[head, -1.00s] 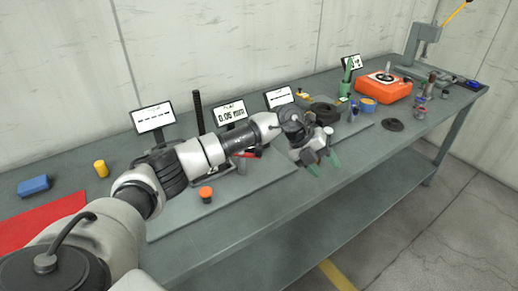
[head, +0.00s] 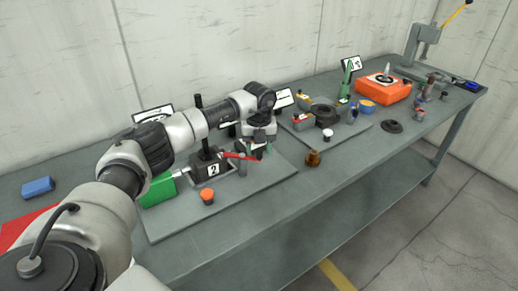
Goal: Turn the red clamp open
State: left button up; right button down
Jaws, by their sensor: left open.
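The red clamp (head: 238,156) is a thin red lever beside a black block with a "2" label (head: 212,170), on a grey plate (head: 180,222). The lever lies nearly level and points to the right. My left gripper (head: 256,151) is over the right end of the lever, pointing down, with its jaws open. The fingers partly hide that end, and I cannot tell whether they touch it. My right gripper does not show.
A green block (head: 158,190) and an orange-red knob (head: 207,196) are at the plate's left and front. Small displays stand behind, partly hidden by my arm. An orange box (head: 383,90) is farther right.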

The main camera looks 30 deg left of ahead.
pick_arm(q)
jog(key=shift+f, duration=0.9)
jog(key=shift+c, duration=0.4)
jog(key=c, duration=0.8)
jog(key=shift+c, duration=0.2)
